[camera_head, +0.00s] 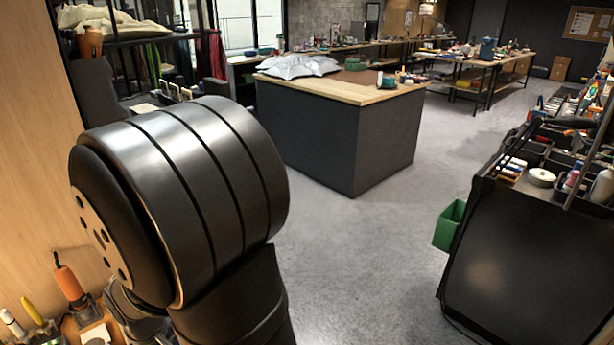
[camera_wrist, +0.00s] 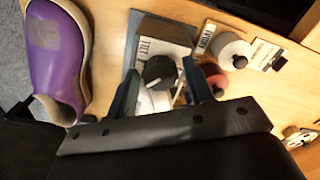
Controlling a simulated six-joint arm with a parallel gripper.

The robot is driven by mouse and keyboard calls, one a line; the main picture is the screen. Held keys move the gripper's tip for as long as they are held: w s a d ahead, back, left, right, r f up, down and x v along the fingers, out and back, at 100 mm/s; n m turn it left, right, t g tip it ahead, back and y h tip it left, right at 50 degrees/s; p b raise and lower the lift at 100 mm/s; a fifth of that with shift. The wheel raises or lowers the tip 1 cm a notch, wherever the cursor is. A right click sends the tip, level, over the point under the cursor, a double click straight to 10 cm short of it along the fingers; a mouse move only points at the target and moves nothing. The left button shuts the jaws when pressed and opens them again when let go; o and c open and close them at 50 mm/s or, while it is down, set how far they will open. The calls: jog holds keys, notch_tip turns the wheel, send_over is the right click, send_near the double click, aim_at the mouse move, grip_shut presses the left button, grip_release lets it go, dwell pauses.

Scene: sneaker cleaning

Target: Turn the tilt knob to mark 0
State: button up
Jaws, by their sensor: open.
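In the wrist view, a round black knob (camera_wrist: 158,72) with a light pointer line sits on a small panel (camera_wrist: 158,33) lettered "TILT". The mark the pointer stands at is too small to read. My gripper (camera_wrist: 160,66) is open, with one finger on the left and one on the right of the knob. Both fingers look apart from the knob, though contact is hard to judge. A purple shoe (camera_wrist: 57,65) stands to the left of the panel. In the head view, the knob, the shoe and my gripper are out of sight.
To the right of the knob are a white round container (camera_wrist: 228,46) with a dark top and a reddish one (camera_wrist: 213,77), close to my right finger. In the head view, a wood-topped island (camera_head: 345,90) and a dark cart (camera_head: 530,255) stand across open floor.

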jog(key=c, duration=0.7)
jog(key=n, duration=0.4)
jog(key=shift+c, duration=0.2)
jog(key=shift+n, duration=2)
